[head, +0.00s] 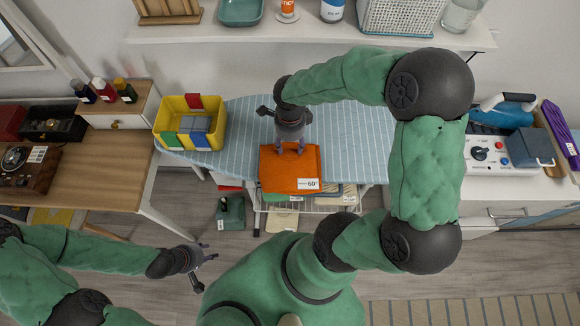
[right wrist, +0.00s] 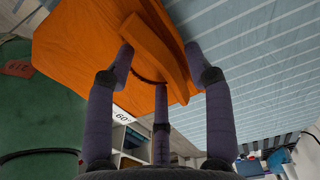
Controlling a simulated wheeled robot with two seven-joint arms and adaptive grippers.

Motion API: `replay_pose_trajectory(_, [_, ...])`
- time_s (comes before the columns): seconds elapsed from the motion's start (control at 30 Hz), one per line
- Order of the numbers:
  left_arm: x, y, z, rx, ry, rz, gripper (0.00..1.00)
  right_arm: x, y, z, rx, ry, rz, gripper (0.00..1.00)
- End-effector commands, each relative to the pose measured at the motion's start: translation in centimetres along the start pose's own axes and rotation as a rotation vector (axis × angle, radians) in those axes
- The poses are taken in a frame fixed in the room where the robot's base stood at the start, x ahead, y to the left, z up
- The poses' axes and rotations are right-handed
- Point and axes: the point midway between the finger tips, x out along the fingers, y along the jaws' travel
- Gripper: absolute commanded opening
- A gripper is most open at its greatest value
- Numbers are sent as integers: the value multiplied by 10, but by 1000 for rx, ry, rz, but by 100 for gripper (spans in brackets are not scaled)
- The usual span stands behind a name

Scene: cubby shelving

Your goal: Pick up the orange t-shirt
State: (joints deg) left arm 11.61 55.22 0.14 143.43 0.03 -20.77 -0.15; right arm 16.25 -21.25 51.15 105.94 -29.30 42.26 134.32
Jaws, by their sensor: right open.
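The folded orange t-shirt (head: 288,172) lies on the blue striped ironing board at its front edge, with a white tag marked 60° at its lower right corner. My right gripper (head: 290,148) is over the back part of the t-shirt, pointing down at it. In the right wrist view, its three purple fingers (right wrist: 160,75) are spread around a raised orange fold (right wrist: 155,45). The fingertips are at or very near the cloth; I cannot tell if they touch. My left gripper (head: 209,252) is empty, low at the left, away from the shirt, its fingertips apart.
The ironing board (head: 350,130) holds a yellow bin (head: 160,128) at its left. A wooden desk (head: 95,175) stands left, a white cabinet (head: 500,190) right. A shelf (head: 330,42) with items runs above. A wire rack (head: 330,203) sits below the board.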

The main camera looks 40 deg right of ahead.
Motion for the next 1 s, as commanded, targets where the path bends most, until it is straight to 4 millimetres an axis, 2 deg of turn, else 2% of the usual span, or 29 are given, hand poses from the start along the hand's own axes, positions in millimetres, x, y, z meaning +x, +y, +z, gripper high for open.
replay_pose_trajectory(0.1, [2, -1, 0, 0, 0, 0, 40, 7, 0, 0, 1, -1, 0, 53])
replay_pose_trajectory(0.3, [1, 0, 0, 0, 0, 0, 40, 7, 0, 0, 1, -1, -1, 53])
replay_pose_trajectory(0.33, [1, 0, 0, 0, 0, 0, 40, 7, 0, 0, 1, -1, -1, 50])
replay_pose_trajectory(0.5, [1, 0, 0, 0, 0, 0, 40, 7, 0, 0, 1, -1, -1, 2])
replay_pose_trajectory(0.53, [1, 0, 0, 0, 0, 0, 40, 7, 0, 0, 1, -1, -1, 0])
replay_pose_trajectory(0.87, [1, 0, 0, 0, 0, 0, 40, 6, 0, 0, 1, -1, -2, 0])
replay_pose_trajectory(1.0, [0, 0, 0, 0, 0, 0, 40, 0, -1, 0, 1, -1, -3, 0])
